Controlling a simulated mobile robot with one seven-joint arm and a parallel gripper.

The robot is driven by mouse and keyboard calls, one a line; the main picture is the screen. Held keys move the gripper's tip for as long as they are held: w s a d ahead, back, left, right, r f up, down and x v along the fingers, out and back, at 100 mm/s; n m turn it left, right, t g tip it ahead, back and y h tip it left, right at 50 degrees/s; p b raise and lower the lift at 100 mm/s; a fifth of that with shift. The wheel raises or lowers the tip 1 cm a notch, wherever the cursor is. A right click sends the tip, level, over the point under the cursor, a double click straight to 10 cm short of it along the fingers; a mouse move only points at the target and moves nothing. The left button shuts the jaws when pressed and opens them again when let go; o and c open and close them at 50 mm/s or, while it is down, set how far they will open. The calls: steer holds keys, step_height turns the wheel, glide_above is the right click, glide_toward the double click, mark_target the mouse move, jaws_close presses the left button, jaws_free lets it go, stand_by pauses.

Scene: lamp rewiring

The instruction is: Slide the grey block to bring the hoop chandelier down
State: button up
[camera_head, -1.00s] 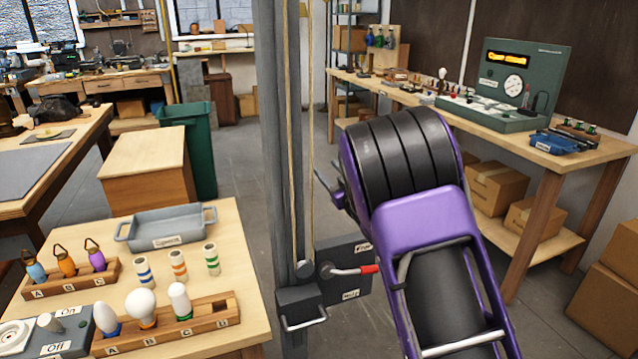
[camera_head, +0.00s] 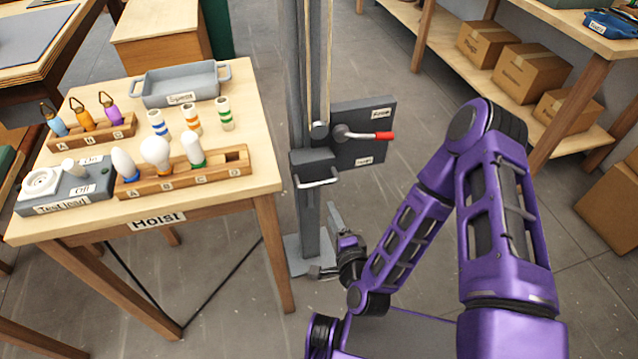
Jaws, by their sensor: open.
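The grey block (camera_head: 312,165) sits on the front of the upright grey column (camera_head: 303,70), with a metal bar handle (camera_head: 318,183) on its front. My gripper (camera_head: 326,243) is low by the foot of the column, below the block and apart from its handle. It is open and nothing shows between its fingers. The hoop chandelier is not in view.
A crank with a red grip (camera_head: 383,136) sticks out from a dark labelled plate (camera_head: 378,112) right of the column. The table marked Hoist (camera_head: 240,110) stands close on the left, with bulbs, sleeves and a grey tray (camera_head: 181,88). Boxes (camera_head: 526,80) fill a shelf at the right.

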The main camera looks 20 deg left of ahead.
mark_target(319, 185)
steer(key=b+x, duration=0.1)
steer(key=x, duration=1.3)
steer(key=shift+w+a, duration=0.1)
steer(key=shift+a, duration=0.05)
jaws_close()
stand_by(0.8)
